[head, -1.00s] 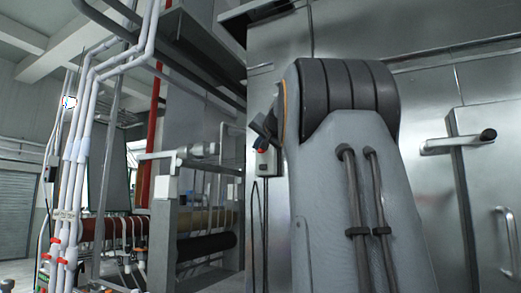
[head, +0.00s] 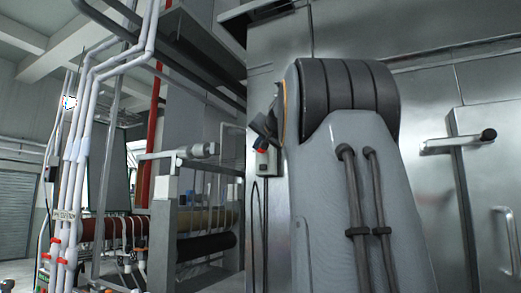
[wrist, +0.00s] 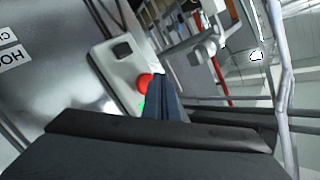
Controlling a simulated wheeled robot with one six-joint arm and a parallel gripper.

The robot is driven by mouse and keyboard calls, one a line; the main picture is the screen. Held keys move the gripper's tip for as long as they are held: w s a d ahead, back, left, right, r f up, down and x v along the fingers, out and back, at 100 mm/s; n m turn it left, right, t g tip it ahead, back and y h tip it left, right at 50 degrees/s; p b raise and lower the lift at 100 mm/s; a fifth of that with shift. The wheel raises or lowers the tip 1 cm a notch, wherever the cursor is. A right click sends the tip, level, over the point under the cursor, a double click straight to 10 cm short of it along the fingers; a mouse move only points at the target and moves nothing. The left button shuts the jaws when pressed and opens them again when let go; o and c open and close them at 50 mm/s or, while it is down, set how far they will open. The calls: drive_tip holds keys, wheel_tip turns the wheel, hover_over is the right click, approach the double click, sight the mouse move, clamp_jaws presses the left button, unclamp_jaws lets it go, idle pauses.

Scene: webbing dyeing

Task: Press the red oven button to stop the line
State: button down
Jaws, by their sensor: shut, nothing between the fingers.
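The red button (wrist: 145,84) shows in the wrist view on a pale control box (wrist: 110,64), with part of a green button (wrist: 141,106) below it. My gripper (wrist: 161,80) is shut and empty. Its dark fingers reach towards the box and overlap the right edge of the red button in the picture. I cannot tell whether they touch it. In the head view, the small control box (head: 263,164) hangs on the metal oven wall, with the red button (head: 262,151) near its top. My gripper (head: 263,129) is just above it, partly hidden by my arm.
The flat metal oven wall (head: 425,85) fills the right side, with a door handle (head: 458,143) on it. White pipes (head: 80,150) and a machine frame with rollers (head: 205,245) stand to the left. A dark cable hangs below the box.

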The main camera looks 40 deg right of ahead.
drive_tip(key=shift+w+d, duration=0.15)
drive_tip(key=shift+d, duration=0.25)
drive_tip(key=shift+w+d, duration=0.25)
drive_tip(key=shift+d, duration=0.25)
idle(1.0)
drive_tip(key=shift+a, duration=0.1)
drive_tip(key=shift+s+a, duration=0.4)
drive_tip(key=shift+a, duration=0.4)
drive_tip(key=shift+s+a+b, duration=0.3)
drive_tip(key=shift+a, duration=0.45)
drive_tip(key=shift+s+a+b, duration=0.35)
drive_tip(key=shift+a, duration=0.45)
drive_tip(key=shift+s+a+b, duration=0.3)
drive_tip(key=shift+a, duration=0.45)
